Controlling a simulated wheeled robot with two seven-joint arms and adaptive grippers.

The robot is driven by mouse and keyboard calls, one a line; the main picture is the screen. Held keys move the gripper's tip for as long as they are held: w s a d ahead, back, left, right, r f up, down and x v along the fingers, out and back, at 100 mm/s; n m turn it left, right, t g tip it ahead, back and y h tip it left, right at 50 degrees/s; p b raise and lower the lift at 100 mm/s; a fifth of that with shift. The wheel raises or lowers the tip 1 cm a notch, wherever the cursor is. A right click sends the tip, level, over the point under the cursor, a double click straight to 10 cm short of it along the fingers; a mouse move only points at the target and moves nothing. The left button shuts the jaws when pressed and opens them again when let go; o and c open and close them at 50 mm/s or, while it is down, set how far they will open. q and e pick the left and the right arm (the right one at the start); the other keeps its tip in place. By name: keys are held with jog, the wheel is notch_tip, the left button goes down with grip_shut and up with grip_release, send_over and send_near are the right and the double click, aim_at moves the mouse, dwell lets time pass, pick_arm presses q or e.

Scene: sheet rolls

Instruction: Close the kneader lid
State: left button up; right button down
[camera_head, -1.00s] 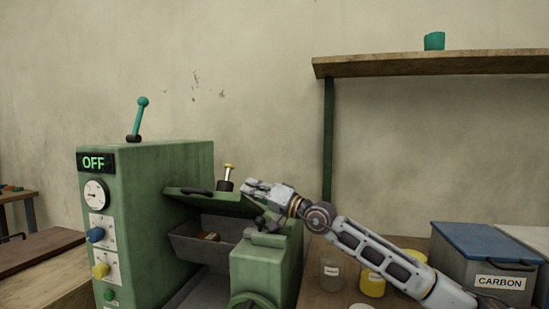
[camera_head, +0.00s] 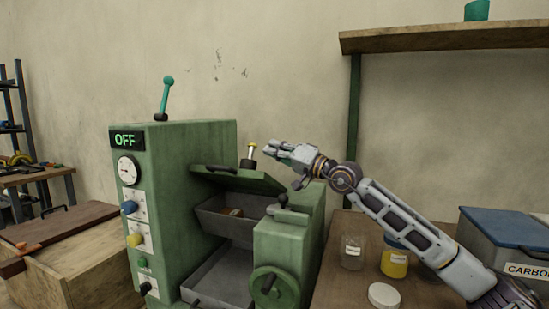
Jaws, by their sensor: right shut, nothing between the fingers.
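The green kneader (camera_head: 177,190) stands left of centre, its display reading OFF. Its green lid (camera_head: 240,179) is tilted over the grey mixing trough (camera_head: 222,219), with a dark handle at its left front edge. A yellow-topped plunger (camera_head: 249,157) stands at the lid's rear. My right gripper (camera_head: 268,149) is shut and empty, just above and right of the lid and near the plunger; I cannot tell whether it touches either. My left gripper is not in view.
A green lever (camera_head: 164,98) rises from the machine's top. A handwheel (camera_head: 274,288) is on its right front block. Jars (camera_head: 395,258) and a blue-lidded carbon box (camera_head: 505,240) stand on the right. A wooden shelf (camera_head: 445,41) hangs at upper right. A wooden crate (camera_head: 70,265) is at left.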

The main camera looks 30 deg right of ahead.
jog(key=shift+r, duration=2.35)
jog(key=shift+r, duration=0.1)
